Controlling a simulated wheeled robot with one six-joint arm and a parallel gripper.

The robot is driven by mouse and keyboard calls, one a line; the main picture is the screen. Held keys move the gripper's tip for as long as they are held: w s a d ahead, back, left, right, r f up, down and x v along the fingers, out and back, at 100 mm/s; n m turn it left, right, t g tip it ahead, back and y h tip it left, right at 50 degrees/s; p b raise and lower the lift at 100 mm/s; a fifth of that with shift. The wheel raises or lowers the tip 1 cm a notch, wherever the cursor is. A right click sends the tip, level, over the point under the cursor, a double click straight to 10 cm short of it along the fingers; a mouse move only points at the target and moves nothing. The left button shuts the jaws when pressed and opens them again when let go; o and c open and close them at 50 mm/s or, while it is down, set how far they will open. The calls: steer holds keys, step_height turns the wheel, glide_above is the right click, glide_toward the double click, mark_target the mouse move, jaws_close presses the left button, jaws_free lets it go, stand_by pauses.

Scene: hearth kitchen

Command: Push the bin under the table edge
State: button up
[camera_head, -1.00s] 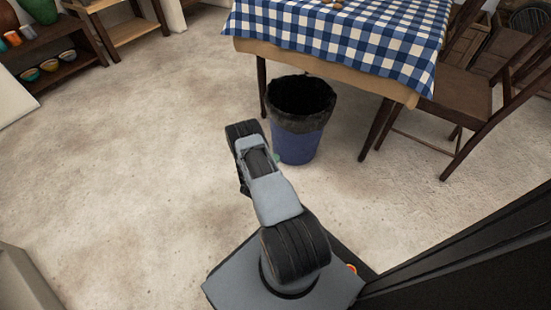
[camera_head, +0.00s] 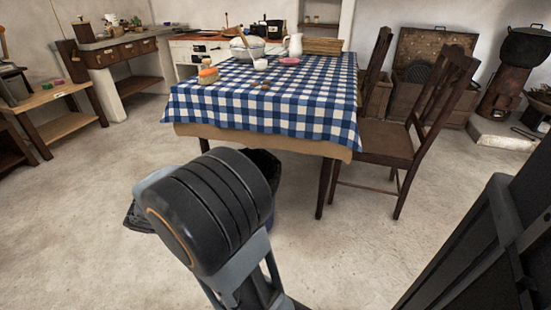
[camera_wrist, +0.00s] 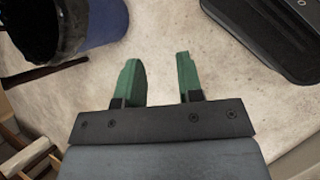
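The blue bin with a black liner (camera_head: 264,167) stands on the floor at the near edge of the table (camera_head: 262,141). My arm hides most of it in the head view, so I cannot tell how far it sits beneath the edge. In the wrist view the bin (camera_wrist: 103,22) is at the upper left, cut off by the frame. My gripper (camera_wrist: 161,75) has two green fingers spread apart with bare floor between them. The bin is beside the fingers, to their left, with a visible gap. The fingertips are hidden in the head view.
A wooden chair (camera_head: 390,144) stands at the table's right side. A dark table leg (camera_head: 325,188) is right of the bin. A low wooden bench (camera_head: 62,125) is at the far left. The floor left of the table is clear.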

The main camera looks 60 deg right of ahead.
steer(key=s+a+r+m+t+y, duration=0.2)
steer(key=a+m+y, duration=0.1)
steer(key=a, duration=0.3)
steer(key=s+a+r+m+t+y, duration=0.2)
steer(key=a+r+m+t+y, duration=0.1)
steer(key=a+m, duration=0.2)
steer(key=shift+a+r, duration=0.3)
steer(key=shift+a, duration=0.4)
steer(key=shift+d, duration=0.1)
